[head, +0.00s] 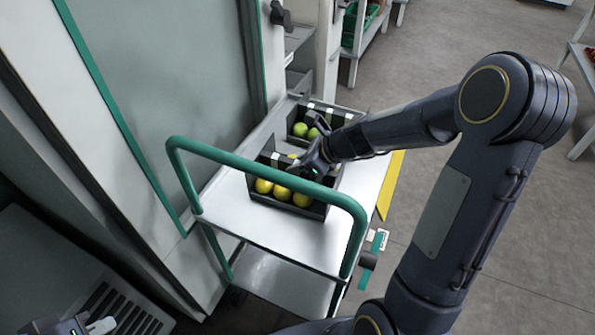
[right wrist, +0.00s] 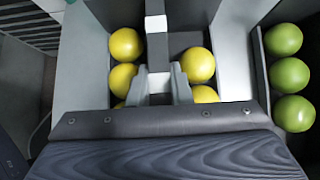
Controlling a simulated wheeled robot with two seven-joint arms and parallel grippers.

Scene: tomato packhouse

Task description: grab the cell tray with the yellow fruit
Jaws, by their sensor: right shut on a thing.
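The dark cell tray (head: 319,211) with yellow fruit (head: 281,193) stands on the cart's upper shelf, behind the green handle rail. My right gripper (head: 310,166) reaches it from the right. In the right wrist view, its fingers (right wrist: 162,88) are shut on the pale strip of the tray's middle divider (right wrist: 186,42). Yellow fruit (right wrist: 126,45) lies in rows on both sides of the divider, some hidden by the fingers. My left gripper (head: 98,326) shows only partly at the bottom left, away from the cart, and its opening is unclear.
A second tray with green fruit (head: 301,130) stands behind; its green fruit (right wrist: 284,40) shows close at the right in the wrist view. The cart's green rail (head: 270,172) arches in front. The shelf's front part (head: 240,215) is bare. A wall panel stands left.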

